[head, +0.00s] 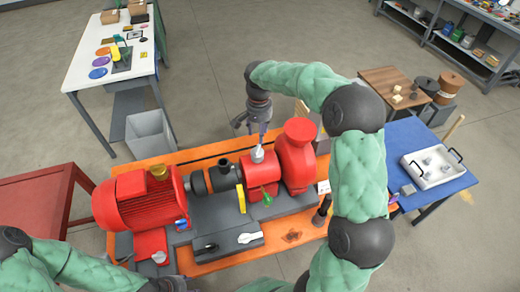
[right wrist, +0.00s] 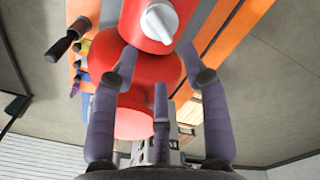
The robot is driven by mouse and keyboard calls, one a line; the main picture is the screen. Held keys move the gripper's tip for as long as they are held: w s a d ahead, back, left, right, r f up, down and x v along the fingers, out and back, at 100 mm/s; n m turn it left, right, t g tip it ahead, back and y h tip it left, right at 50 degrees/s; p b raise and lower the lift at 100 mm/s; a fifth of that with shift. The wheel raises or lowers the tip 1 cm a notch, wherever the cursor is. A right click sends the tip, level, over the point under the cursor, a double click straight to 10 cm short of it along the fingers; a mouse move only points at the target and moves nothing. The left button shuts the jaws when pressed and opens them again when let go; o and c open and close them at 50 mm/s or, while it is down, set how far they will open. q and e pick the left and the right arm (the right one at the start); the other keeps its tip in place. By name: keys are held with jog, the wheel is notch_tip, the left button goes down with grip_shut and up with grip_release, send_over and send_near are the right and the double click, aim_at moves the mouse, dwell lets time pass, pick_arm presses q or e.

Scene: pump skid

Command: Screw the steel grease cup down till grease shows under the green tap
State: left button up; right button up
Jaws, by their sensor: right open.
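The steel grease cup (head: 257,155) is a small pale cap on top of the red bearing housing (head: 262,185) in the middle of the skid. In the right wrist view the cup (right wrist: 160,20) has a raised grip bar. The green tap (head: 266,198) sticks out of the housing's front, below the cup. My right gripper (head: 261,138) points down just above the cup. Its fingers (right wrist: 160,62) are spread, empty and apart from the cup in the wrist view. No grease can be made out under the tap.
A red motor (head: 140,198) stands left of the housing, and a red pump casing (head: 296,158) rises close on its right. A yellow piece (head: 241,198) stands beside the housing. A grey tray (head: 228,243) lies in front. A blue table (head: 425,145) is at right.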

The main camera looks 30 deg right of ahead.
aim_at(259, 147)
notch_tip(259, 147, down, 7)
jog(key=shift+f, duration=0.1)
dwell(0.4)
grip_shut()
